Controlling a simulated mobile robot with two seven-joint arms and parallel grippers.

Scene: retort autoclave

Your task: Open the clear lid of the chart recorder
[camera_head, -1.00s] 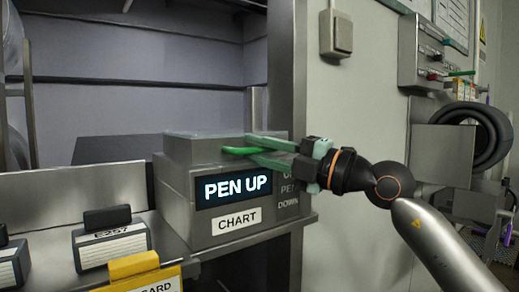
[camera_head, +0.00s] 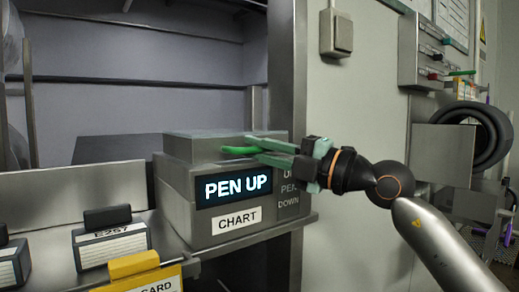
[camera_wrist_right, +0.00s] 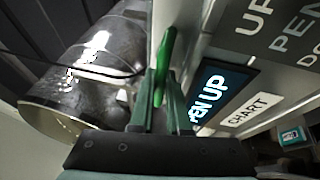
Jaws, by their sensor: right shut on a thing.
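The chart recorder (camera_head: 173,200) is a grey box on a shelf, with a lit "PEN UP" display and a "CHART" label. Its lid (camera_head: 195,147) lies flat and down on top; it looks grey and barely see-through here. A green tab (camera_head: 234,150) sticks out at the lid's front edge; it also shows in the wrist view (camera_wrist_right: 166,48). My right gripper (camera_head: 256,147) reaches in from the right and is shut on the green tab; its fingers also show in the wrist view (camera_wrist_right: 159,92). My left gripper is not in view.
Holders with cards, one marked "E257" (camera_head: 112,247), and a yellow tag (camera_head: 134,265) stand at the lower left. A metal post (camera_head: 287,70) rises behind the recorder. Space above the lid looks clear.

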